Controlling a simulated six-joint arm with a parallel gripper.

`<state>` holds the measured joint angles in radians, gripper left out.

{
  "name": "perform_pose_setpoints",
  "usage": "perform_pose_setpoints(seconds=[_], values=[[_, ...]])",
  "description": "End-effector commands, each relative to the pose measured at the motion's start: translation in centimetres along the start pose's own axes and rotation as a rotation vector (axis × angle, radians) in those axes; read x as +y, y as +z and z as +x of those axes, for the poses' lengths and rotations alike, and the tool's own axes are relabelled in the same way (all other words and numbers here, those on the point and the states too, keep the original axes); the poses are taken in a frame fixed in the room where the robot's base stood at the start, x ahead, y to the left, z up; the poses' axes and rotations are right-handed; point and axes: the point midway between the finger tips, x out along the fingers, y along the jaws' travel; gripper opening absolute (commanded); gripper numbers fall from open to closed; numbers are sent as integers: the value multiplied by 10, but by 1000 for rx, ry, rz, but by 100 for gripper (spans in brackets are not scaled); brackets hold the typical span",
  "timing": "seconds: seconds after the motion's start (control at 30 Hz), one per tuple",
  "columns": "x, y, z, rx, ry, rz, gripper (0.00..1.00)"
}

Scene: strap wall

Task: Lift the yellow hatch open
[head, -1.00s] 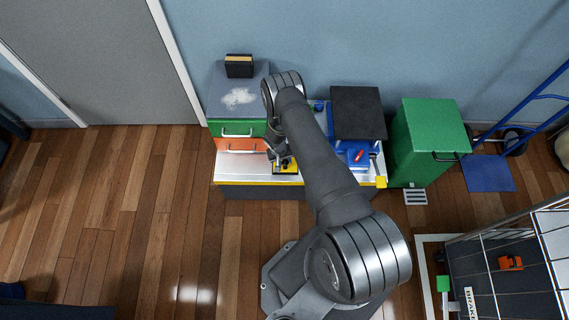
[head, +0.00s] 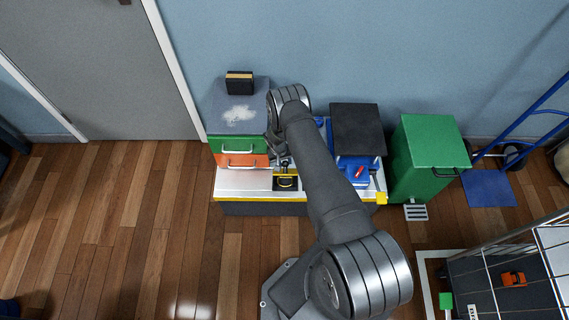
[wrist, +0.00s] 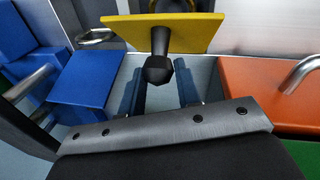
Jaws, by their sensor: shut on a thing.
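The yellow hatch (wrist: 165,32) shows in the wrist view as a flat yellow plate with a black knob (wrist: 158,68) sticking out towards me. My gripper (wrist: 161,82) is shut on this knob, with a dark finger on either side. In the head view the hatch (head: 292,171) is a small yellow strip below my wrist, partly hidden by the arm. It stands tilted up from a black-framed opening (head: 286,184) in the light bench top. How far it is tilted is hard to tell.
An orange drawer (head: 241,160) and a green drawer (head: 236,142) are left of the hatch. A blue box (head: 360,171) with a red handle is to the right, beside a green bin (head: 428,155). A black sponge-like block (head: 239,83) sits on the drawer cabinet.

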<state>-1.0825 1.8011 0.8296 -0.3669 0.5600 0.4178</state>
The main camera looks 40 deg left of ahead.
Motion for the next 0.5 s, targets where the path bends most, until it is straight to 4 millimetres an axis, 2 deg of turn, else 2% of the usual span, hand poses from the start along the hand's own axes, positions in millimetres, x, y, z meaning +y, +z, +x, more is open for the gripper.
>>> perform_pose_setpoints(seconds=[0.4,0.43,0.5], values=[[3,-2,0,3,1,1,0],[3,-2,0,3,1,1,34],[2,-2,0,2,1,1,48]])
